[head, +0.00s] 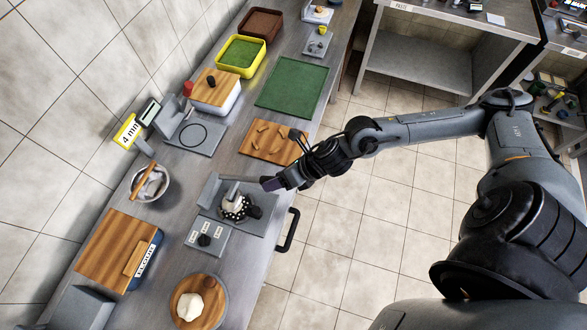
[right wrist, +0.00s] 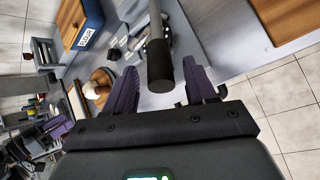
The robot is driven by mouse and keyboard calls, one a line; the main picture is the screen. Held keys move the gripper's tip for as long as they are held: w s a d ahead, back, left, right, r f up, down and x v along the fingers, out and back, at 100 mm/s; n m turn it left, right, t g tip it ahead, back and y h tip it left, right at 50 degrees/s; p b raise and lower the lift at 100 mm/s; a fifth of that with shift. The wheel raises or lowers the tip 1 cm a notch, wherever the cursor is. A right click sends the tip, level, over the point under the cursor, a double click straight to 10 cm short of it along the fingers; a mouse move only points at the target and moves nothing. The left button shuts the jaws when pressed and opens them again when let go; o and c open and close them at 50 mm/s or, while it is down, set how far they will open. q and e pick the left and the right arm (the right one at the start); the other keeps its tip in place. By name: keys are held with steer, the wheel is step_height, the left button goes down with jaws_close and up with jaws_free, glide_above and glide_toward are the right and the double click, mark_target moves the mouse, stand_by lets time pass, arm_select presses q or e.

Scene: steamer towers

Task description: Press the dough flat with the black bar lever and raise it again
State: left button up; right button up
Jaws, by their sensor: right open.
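The press (head: 213,192) stands on the counter, with a grey upright and base. A pale piece that looks like dough (head: 230,203) sits at its middle, partly hidden by black-and-white parts. Contact with the bar cannot be told. My left gripper is out of view.
A round wooden board (head: 213,311) with white dough (head: 188,306) is nearer the front. A flour box (head: 146,262), a bowl (head: 165,190) and a small labelled panel (head: 205,240) surround the press. A black handle (head: 288,230) juts from the counter edge. The floor beyond is clear.

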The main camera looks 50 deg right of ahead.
steer(key=v, duration=0.7)
steer(key=shift+s+d+r, duration=0.1)
steer(key=shift+r, duration=0.05)
steer(key=shift+c, duration=0.5)
